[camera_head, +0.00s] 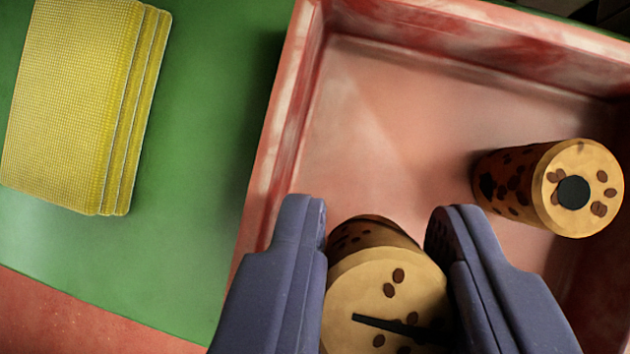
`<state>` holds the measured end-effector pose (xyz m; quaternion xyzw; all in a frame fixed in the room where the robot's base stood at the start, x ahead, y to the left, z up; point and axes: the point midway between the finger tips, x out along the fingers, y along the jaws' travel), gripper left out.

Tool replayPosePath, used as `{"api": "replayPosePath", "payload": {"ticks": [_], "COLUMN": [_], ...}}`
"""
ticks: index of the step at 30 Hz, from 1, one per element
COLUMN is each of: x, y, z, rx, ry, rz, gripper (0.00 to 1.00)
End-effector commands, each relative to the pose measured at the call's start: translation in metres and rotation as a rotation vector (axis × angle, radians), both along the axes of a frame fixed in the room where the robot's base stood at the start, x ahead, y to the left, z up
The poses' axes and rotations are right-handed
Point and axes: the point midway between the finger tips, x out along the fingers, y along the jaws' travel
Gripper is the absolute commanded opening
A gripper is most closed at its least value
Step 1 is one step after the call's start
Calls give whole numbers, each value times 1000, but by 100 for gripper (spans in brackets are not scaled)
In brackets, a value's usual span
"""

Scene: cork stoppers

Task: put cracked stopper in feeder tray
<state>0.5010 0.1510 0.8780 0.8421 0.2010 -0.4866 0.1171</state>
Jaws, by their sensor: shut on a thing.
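My gripper (382,212) is at the bottom middle, its two blue-grey fingers shut on the cracked stopper (365,287). This stopper is tan cork with brown flecks, and a black crack-like line runs across its end face. Its lower right edge is hidden by the right finger and the frame edge. The stopper is over the inside of a pinkish-red walled tray (390,120), which appears to be the feeder tray. I cannot tell whether the stopper touches the tray floor.
A stack of yellow textured cards or cloths (70,100) lies on the green surface (190,200) at left. The tray's upper middle floor is clear.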

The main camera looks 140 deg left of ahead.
Motion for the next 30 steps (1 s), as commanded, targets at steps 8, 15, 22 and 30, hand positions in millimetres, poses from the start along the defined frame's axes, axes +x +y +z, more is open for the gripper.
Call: {"api": "replayPosePath", "payload": {"ticks": [8,15,22,30], "x": [0,0,0,-4], "y": [-1,-1,-1,-3], "z": [-30,-33,-32,-19], "rx": [0,0,0,0], "ry": [0,0,0,0], "rz": [0,0,0,-1], "gripper": [4,4,42,42]}}
